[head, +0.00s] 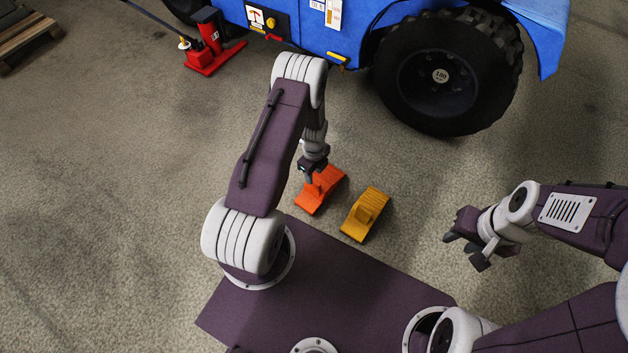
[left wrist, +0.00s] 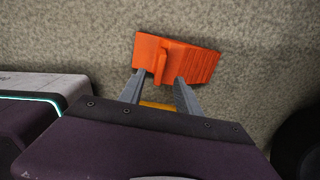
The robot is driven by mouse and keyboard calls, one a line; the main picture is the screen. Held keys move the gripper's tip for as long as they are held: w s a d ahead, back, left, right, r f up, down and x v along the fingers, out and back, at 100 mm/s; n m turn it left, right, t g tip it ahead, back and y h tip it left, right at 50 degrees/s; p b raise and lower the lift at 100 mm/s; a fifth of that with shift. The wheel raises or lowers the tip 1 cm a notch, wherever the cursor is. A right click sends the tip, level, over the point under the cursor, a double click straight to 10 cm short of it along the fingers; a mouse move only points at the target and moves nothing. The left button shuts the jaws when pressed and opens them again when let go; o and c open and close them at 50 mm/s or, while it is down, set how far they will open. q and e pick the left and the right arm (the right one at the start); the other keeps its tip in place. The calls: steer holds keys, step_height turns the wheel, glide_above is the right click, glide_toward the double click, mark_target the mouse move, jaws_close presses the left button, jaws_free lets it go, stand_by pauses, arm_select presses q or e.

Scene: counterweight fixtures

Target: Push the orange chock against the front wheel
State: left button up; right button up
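The orange chock (head: 321,190) lies on the floor in front of my base, apart from the front wheel (head: 440,76), a black tyre under the blue vehicle. My left gripper (head: 307,174) is at the chock, over its left part in the head view. In the left wrist view, the fingers (left wrist: 159,80) are spread, with the raised rib of the orange chock (left wrist: 192,62) ahead between the fingertips. I cannot tell whether they touch it. My right gripper (head: 465,251) is open and empty, above the floor to the right.
A yellow chock (head: 364,214) lies close to the right of the orange one. A red jack (head: 211,42) stands at the vehicle's left. A wooden pallet (head: 24,38) lies at the far left. The floor between the chocks and the wheel is clear.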

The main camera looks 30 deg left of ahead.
mark_target(314, 181)
arm_select(q)
step_height(314, 181, down, 8)
steer(key=b, duration=0.6)
steer(key=shift+r+b, duration=0.15)
steer(key=shift+b, duration=0.2)
steer(key=shift+f+b, duration=0.3)
steer(key=shift+f, duration=0.2)
